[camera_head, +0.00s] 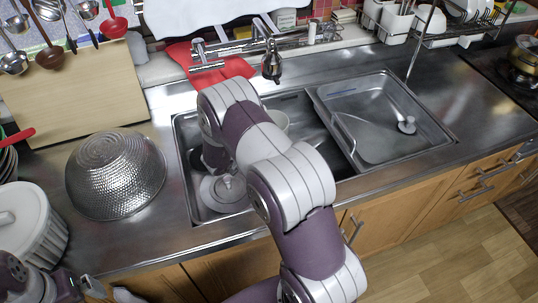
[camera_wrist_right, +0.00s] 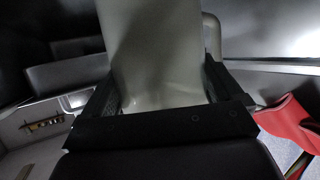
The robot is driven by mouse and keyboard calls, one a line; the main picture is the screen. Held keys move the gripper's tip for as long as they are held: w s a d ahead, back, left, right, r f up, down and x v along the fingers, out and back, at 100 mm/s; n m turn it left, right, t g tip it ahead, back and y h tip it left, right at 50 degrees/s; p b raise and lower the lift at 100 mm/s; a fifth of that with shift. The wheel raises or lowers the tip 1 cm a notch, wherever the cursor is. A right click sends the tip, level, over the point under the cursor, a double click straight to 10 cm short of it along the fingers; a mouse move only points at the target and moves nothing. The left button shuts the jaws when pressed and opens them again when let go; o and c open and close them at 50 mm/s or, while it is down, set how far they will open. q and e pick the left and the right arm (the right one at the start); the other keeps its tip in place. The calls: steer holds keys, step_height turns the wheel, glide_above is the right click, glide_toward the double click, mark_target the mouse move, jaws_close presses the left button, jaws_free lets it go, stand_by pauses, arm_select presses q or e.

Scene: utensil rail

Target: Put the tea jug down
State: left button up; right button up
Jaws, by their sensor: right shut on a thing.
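The tea jug (camera_wrist_right: 150,45) is pale grey-green and fills the middle of the right wrist view, with its handle (camera_wrist_right: 212,35) at the right. My right gripper (camera_wrist_right: 160,92) is shut on the jug, one dark finger on each side. In the head view my right arm reaches over the left sink basin (camera_head: 183,165) and hides that gripper. Whether the jug's base touches anything is hidden. My left gripper (camera_head: 88,288) is only partly in view at the lower left; its fingers are unclear.
An upturned metal colander (camera_head: 115,175) stands left of the sink. A round grey piece (camera_head: 224,190) lies in the left basin. The right basin (camera_head: 365,115) looks mostly clear. The faucet (camera_head: 271,62) and a red cloth (camera_head: 235,68) are behind. The right counter (camera_head: 455,85) has free room.

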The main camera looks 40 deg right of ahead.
step_height(320, 180, down, 5)
steer(key=shift+w, duration=0.1)
steer(key=shift+f, duration=0.1)
steer(key=o, duration=0.8)
steer(key=v, duration=1.2)
steer(key=shift+r, duration=0.25)
